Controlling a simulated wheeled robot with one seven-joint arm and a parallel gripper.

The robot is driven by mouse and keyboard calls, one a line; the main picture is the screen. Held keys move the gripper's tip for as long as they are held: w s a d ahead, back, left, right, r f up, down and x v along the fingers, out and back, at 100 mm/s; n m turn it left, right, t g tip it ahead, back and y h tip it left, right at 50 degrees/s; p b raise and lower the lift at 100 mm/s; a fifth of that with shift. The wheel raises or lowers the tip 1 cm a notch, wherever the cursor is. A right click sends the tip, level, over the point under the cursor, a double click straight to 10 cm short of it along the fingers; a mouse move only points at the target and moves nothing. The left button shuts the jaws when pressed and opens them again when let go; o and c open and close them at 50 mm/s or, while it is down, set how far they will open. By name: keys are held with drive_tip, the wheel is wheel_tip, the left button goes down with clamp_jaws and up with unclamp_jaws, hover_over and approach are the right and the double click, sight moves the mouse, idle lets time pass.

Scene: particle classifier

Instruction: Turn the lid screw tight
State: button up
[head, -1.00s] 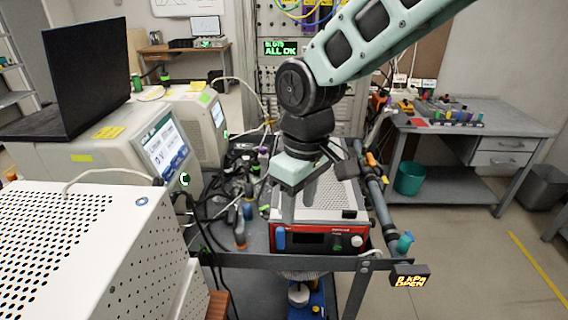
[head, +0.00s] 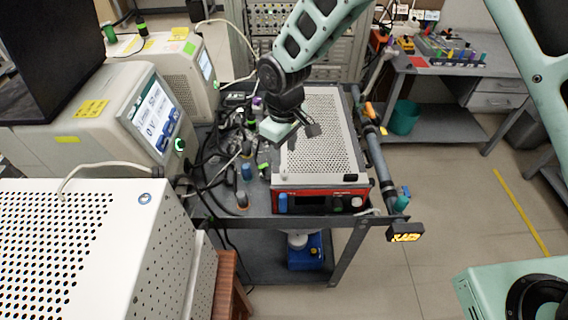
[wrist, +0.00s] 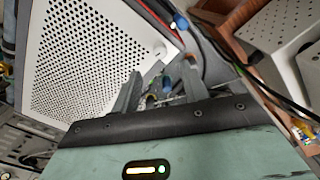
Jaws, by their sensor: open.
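The perforated white lid (head: 318,120) lies on a red-and-black-fronted unit (head: 320,200) on the cart. A small round spot near the lid's front left corner (head: 284,177) may be the lid screw; it is too small to be sure. In the wrist view the lid (wrist: 85,50) fills the left, with a similar round spot (wrist: 160,51) at its corner. My gripper (head: 305,133) is over the lid's left side, some way behind that corner. In the wrist view my gripper (wrist: 150,74) has its two fingers apart and nothing between them.
Cables and small bottles (head: 242,172) crowd the cart left of the unit. A white perforated cabinet (head: 85,250) stands at the near left.

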sight(284, 172)
wheel_tip(284, 172, down, 8)
drive_tip(key=shift+r+p, duration=0.15)
drive_tip(key=shift+p, duration=0.9)
clamp_jaws()
